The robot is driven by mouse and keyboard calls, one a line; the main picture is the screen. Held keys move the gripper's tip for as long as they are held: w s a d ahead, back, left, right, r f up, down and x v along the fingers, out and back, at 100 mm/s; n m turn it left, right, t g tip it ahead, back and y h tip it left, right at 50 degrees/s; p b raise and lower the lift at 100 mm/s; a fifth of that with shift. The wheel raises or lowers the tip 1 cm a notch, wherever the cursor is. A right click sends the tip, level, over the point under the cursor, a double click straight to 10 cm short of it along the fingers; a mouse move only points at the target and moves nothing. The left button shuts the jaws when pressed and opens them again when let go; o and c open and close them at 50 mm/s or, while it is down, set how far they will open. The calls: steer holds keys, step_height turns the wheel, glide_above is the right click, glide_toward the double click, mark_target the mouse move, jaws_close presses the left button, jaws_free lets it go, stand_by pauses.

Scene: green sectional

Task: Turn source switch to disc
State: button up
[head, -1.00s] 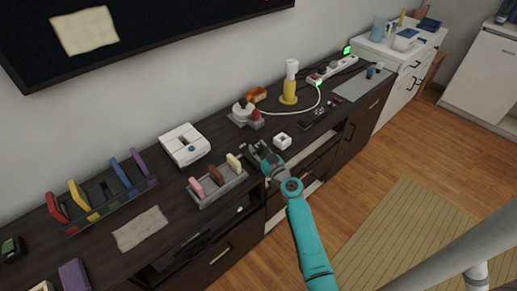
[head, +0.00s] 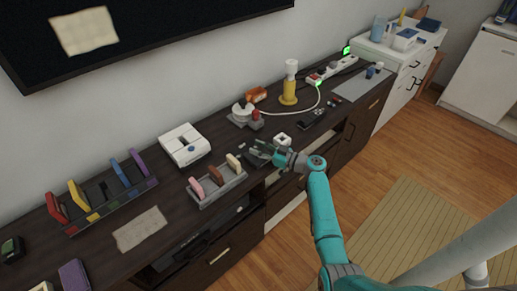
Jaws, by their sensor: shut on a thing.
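My gripper (head: 268,150) is low over the front edge of the dark cabinet top, reaching in from the right. It is shut on part of a small dark, low device (head: 252,161), which seems to be the source switch. The fingers and wrist cover most of that device. Its knob, its markings and the setting it points to cannot be made out.
A grey rack (head: 222,188) with several upright pieces stands just left of my gripper. A small white block (head: 282,138) sits close behind my wrist. A white box (head: 184,145) and a dark remote-like item (head: 312,118) lie farther off on the cabinet (head: 100,238).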

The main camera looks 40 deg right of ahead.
stand_by(0.4)
steer(key=o, duration=1.2)
steer(key=shift+c, duration=0.2)
steer(key=v, duration=1.2)
steer(key=shift+d, duration=0.15)
